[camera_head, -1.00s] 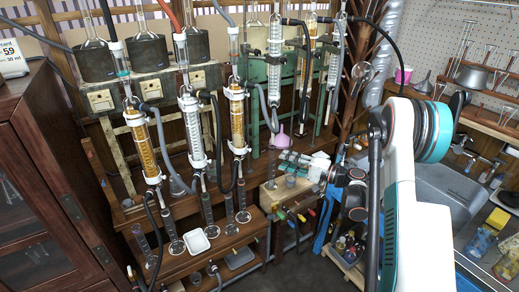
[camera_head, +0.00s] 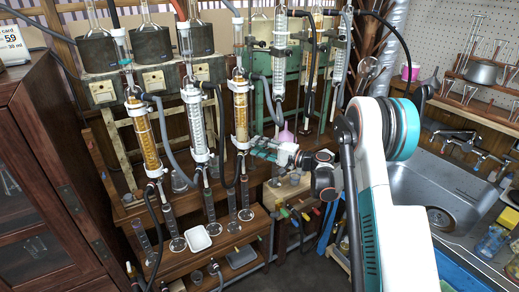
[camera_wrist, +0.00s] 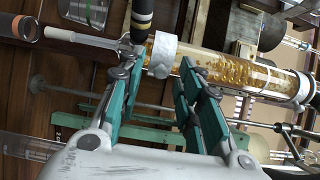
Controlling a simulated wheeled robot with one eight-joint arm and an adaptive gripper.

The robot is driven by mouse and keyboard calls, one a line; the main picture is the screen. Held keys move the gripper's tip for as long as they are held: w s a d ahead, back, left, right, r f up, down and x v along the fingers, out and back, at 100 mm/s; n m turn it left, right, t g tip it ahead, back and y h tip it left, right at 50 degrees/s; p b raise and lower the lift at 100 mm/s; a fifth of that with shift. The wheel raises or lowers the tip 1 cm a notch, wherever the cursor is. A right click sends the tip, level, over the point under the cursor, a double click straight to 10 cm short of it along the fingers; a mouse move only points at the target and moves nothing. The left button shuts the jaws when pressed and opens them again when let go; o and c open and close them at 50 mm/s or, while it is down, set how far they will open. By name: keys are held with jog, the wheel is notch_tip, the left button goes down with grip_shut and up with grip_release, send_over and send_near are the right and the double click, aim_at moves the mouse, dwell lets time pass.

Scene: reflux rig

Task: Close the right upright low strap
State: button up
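The right one of three front glass columns, filled with amber beads (camera_head: 241,112), stands upright. In the wrist view the amber column (camera_wrist: 238,74) lies sideways across the top. A white band (camera_wrist: 161,55) wraps its lower end; I cannot tell whether it is the strap or is closed. My gripper (camera_wrist: 158,62) is open, with its teal fingers on either side of the white band and nothing clearly held. In the head view my gripper (camera_head: 262,149) is just right of the column's lower end, where its fingertips partly hide details.
A second column with clear coils (camera_head: 194,118) and another amber one (camera_head: 143,130) stand to the left. Dark hoses loop between them. Glass cylinders and a white dish (camera_head: 197,238) sit on the low shelf.

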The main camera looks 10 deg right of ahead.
jog(key=shift+c, duration=0.6)
grip_shut()
jog(key=shift+w, duration=0.1)
jog(key=shift+w+d+n+g+y, duration=0.15)
jog(key=shift+w+n+g+y, duration=0.5)
jog(key=shift+g, duration=0.4)
jog(key=shift+w+d+n+g+y, duration=0.15)
jog(key=shift+w+n+g+y, duration=0.3)
jog(key=shift+n+g+y, duration=0.45)
jog(key=shift+o, duration=0.6)
grip_release()
